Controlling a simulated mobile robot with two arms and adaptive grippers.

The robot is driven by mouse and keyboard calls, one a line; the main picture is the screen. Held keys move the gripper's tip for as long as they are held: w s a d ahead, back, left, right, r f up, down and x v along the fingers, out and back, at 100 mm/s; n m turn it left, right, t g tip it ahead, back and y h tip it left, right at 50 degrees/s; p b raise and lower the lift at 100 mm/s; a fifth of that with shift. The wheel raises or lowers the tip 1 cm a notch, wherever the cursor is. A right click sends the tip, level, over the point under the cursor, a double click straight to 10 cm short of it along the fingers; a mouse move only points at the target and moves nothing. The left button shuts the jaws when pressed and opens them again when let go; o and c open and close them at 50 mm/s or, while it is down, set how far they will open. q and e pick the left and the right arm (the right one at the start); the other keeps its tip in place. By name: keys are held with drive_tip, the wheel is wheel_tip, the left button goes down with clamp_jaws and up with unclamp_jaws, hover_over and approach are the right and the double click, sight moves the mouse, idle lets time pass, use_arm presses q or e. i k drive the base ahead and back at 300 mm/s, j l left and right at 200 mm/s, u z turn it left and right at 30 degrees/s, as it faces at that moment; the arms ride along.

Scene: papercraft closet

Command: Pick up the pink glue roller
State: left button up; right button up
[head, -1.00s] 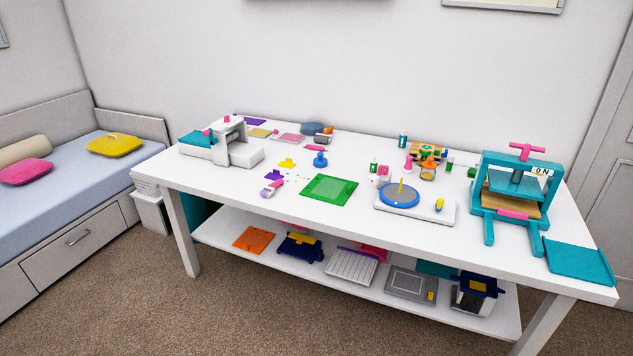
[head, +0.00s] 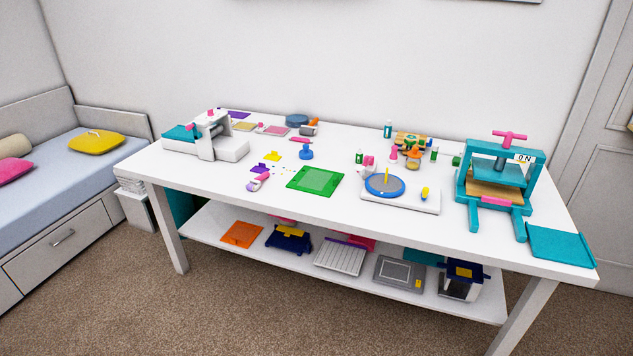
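A small pink, purple and white tool (head: 258,182) lies on the white table (head: 215,175) near its front edge, left of the green mat (head: 315,180). It looks like the glue roller, but it is too small to be sure. A slim pink item (head: 301,140) lies further back, and another pink and white item (head: 368,163) stands behind the blue turntable (head: 384,185). Neither of my grippers is in view.
A white and teal die-cutting machine (head: 208,137) stands at the table's left. A teal press (head: 500,185) and teal tray (head: 561,246) are at the right. The lower shelf (head: 210,225) holds several items. Carpet (head: 200,310) in front is clear.

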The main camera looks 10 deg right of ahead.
sight(256, 181)
drive_tip(key=i+j+z, duration=0.35)
drive_tip(key=i, duration=0.4)
drive_tip(key=i+j+z, duration=0.3)
drive_tip(key=i, duration=0.45)
drive_tip(key=i+j+z, duration=0.35)
drive_tip(key=i+j, duration=0.3)
drive_tip(key=u, duration=0.9)
drive_tip(key=i+l+u, duration=0.15)
drive_tip(key=l+u, duration=0.15)
